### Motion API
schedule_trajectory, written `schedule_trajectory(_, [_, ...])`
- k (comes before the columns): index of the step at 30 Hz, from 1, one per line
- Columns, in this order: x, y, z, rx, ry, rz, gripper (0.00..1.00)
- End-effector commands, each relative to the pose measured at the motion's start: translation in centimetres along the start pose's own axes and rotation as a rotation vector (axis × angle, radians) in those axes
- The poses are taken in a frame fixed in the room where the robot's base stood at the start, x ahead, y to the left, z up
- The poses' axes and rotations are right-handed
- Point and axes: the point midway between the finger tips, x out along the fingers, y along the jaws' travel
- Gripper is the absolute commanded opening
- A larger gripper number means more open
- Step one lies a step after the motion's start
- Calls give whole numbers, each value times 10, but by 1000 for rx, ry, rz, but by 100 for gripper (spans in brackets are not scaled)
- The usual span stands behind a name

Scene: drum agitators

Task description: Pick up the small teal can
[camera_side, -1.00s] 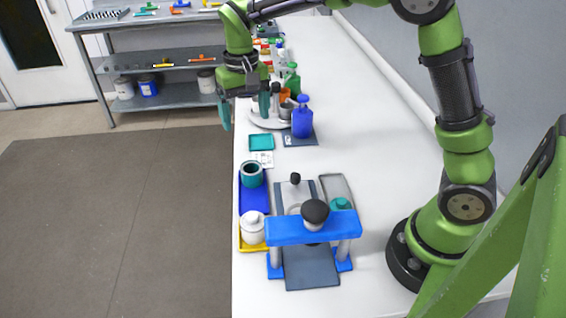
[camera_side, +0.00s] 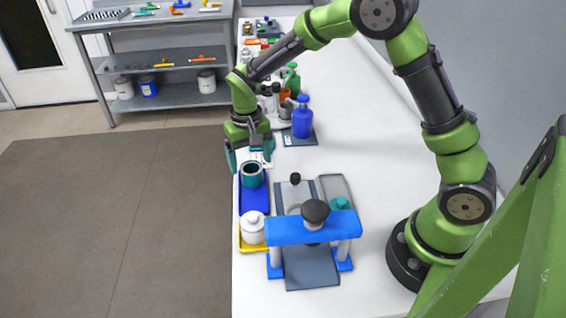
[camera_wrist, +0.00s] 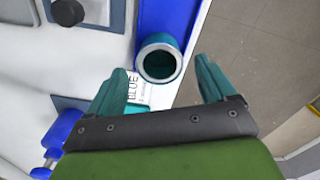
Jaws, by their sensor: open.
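The small teal can (camera_side: 251,174) stands upright on the blue tray at the table's left edge. It is open at the top with a pale rim, and it also shows in the wrist view (camera_wrist: 160,60), just ahead of the fingers. My gripper (camera_side: 249,152) is open, with teal fingers, above and a little behind the can. In the wrist view my gripper (camera_wrist: 167,82) has its fingers spread wide, and the can lies between and slightly beyond their tips. The gripper looks empty and not touching the can.
The blue tray (camera_side: 254,203) sits behind a yellow tray (camera_side: 253,248) with a white container (camera_side: 252,227). A blue press frame (camera_side: 313,228) stands at front right. A blue bottle (camera_side: 302,120) stands behind on a dark mat. The table's middle right is clear.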

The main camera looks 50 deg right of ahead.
Motion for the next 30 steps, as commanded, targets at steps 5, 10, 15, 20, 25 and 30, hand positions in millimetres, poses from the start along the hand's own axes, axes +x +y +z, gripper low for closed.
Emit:
schedule_trajectory(5, [26, 0, 1, 1, -3, 1, 84])
schedule_trajectory(10, [34, 0, 1, 1, -1, 0, 84])
schedule_trajectory(15, [33, 0, 1, 1, 0, 0, 81])
schedule_trajectory(20, [33, 0, 1, 0, -1, 0, 56])
schedule_trajectory(25, [33, 0, 1, 0, 0, 0, 30])
schedule_trajectory(30, [33, 0, 1, 0, 0, 0, 29])
